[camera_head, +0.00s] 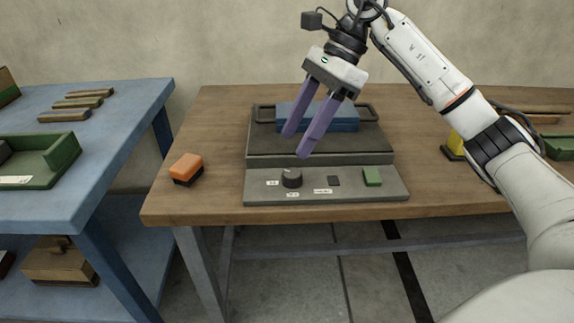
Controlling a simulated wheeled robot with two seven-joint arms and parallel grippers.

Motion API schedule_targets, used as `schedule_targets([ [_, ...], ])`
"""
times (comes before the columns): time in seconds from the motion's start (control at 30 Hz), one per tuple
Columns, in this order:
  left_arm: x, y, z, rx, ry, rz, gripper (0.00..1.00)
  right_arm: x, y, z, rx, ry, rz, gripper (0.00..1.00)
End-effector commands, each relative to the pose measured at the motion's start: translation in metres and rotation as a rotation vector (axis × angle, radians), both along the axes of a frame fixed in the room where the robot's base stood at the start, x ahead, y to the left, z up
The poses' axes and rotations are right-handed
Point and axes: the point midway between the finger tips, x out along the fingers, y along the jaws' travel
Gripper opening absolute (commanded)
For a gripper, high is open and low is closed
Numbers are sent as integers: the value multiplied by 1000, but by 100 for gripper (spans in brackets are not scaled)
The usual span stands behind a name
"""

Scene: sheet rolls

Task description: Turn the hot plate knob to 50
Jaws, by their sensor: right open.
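The hot plate (320,158) is a grey unit with a dark top on the wooden table. Its sloped front panel carries a round black knob (291,178) with small white labels around it, too small to read. A small dark square (334,181) and a green block-shaped button (372,176) sit to the right of the knob. My right gripper (294,146) is open and empty, its two purple fingers pointing down-left above the hot plate. The fingertips are above and just behind the knob, apart from it. My left gripper is not in view.
A blue block (343,117) lies on the hot plate's rear, partly behind my fingers. An orange and black block (186,169) sits left on the wooden table (212,125). A blue table (125,105) with a green tray (62,155) stands left. A yellow object (455,144) is at right.

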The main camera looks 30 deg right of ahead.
Motion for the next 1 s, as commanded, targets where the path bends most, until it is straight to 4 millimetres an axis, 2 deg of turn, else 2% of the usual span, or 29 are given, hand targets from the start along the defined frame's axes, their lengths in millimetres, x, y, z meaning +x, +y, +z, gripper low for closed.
schedule_targets([
  [0.03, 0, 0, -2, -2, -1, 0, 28, -2, -16, 5, -45, -5, -7, 50],
  [0.1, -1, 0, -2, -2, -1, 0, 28, -5, -28, 8, -83, -1, -13, 50],
  [0.2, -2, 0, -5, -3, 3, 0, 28, -7, -33, 4, -104, 3, -14, 50],
  [0.47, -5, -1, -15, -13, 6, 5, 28, -3, -15, -39, -101, 4, -9, 50],
  [0.7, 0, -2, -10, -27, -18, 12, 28, 1, 0, -72, -100, 2, -12, 50],
  [1.0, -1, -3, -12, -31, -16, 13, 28, 3, 5, -83, -98, 0, -12, 50],
])
